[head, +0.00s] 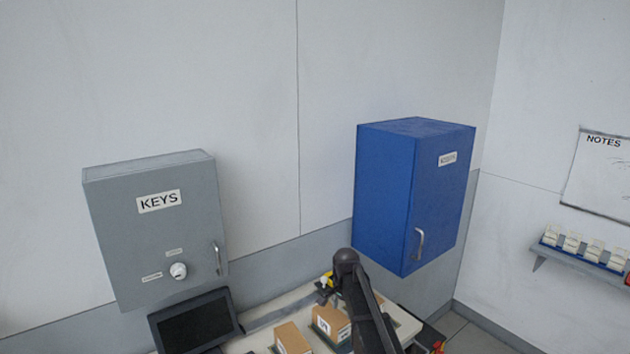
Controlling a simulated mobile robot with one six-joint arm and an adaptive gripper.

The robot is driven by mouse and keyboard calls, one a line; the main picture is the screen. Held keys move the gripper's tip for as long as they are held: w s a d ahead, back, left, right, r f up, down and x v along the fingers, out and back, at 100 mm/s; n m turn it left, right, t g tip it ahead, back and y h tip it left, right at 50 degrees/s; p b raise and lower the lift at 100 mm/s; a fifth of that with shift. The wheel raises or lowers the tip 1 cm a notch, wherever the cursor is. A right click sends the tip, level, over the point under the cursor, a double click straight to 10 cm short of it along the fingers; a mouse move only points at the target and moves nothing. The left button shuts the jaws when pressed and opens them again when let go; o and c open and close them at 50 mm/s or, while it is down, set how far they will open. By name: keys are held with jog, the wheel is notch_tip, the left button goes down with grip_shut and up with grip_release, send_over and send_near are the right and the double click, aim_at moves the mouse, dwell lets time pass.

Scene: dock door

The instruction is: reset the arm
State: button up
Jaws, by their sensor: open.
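My dark arm (364,305) rises from the bottom edge in the head view and bends at a rounded joint near the middle. My gripper (323,293) seems to be the small dark part just left of that joint, over the far side of the bench. It is mostly hidden by the arm, and its fingers are too small to make out. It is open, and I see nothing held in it. A small yellow and white thing (327,280) shows beside it; I cannot tell whether they touch.
Cardboard boxes (292,339) stand on a pale bench (263,331) below, with a dark screen (195,322) at its left. A grey KEYS cabinet (150,240) and a shut blue cabinet (385,200) hang on the wall. A shelf (585,262) holds small pale items at right.

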jog(key=s+d+f+n+b, duration=0.2)
jog(key=s+n, duration=0.1)
jog(key=s, duration=0.5)
jog(key=s+d+f+n+b, duration=0.3)
jog(key=s, duration=0.6)
jog(key=s+d+f+n+b, duration=0.2)
jog(key=s+d+f+n, duration=0.1)
jog(key=s, duration=0.5)
jog(key=shift+s+d, duration=0.2)
jog(key=shift+d, duration=0.05)
dwell(0.7)
